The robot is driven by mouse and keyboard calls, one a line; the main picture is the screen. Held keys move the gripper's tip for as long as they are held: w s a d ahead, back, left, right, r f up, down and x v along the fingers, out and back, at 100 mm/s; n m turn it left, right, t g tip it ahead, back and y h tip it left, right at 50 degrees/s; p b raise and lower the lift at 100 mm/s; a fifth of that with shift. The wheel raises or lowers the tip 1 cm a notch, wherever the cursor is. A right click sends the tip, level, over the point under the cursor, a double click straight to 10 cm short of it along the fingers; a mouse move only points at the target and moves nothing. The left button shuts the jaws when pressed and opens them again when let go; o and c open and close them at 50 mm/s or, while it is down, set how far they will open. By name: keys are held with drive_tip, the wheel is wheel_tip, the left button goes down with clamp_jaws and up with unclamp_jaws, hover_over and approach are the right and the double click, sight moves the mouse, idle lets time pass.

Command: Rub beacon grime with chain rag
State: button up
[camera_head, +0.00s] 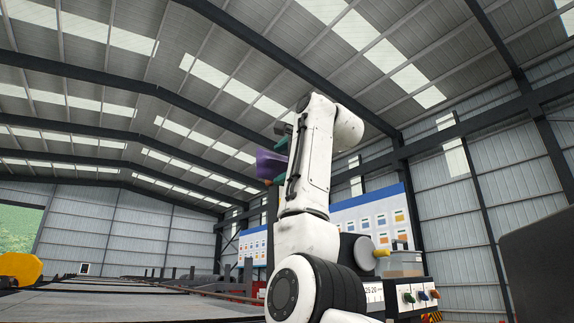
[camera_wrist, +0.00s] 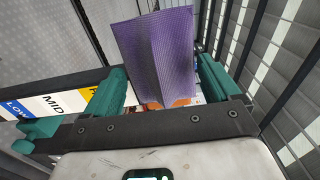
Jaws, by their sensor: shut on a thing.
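The purple rag (camera_wrist: 158,55) stands up between the teal fingers of my gripper (camera_wrist: 165,85) in the wrist view, with a darker grey band down its middle. My gripper is shut on it. In the head view the purple rag (camera_head: 270,164) shows beside my raised arm, and only part of my gripper (camera_head: 278,150) is visible. Behind the rag's lower edge in the wrist view is an orange thing (camera_wrist: 182,102); it is mostly hidden, and I cannot tell if it is the beacon or if the rag touches it. No grime can be made out.
In the wrist view a sign strip (camera_wrist: 55,103) reading "LOW" and "MID" lies at the left. In the head view a board with cards (camera_head: 372,212) and a control box with coloured knobs (camera_head: 418,297) stand behind my arm. A yellow object (camera_head: 20,268) is far left. The air above is open.

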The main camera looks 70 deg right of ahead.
drive_tip(key=shift+b+v, duration=1.05)
drive_tip(key=shift+v, duration=1.95)
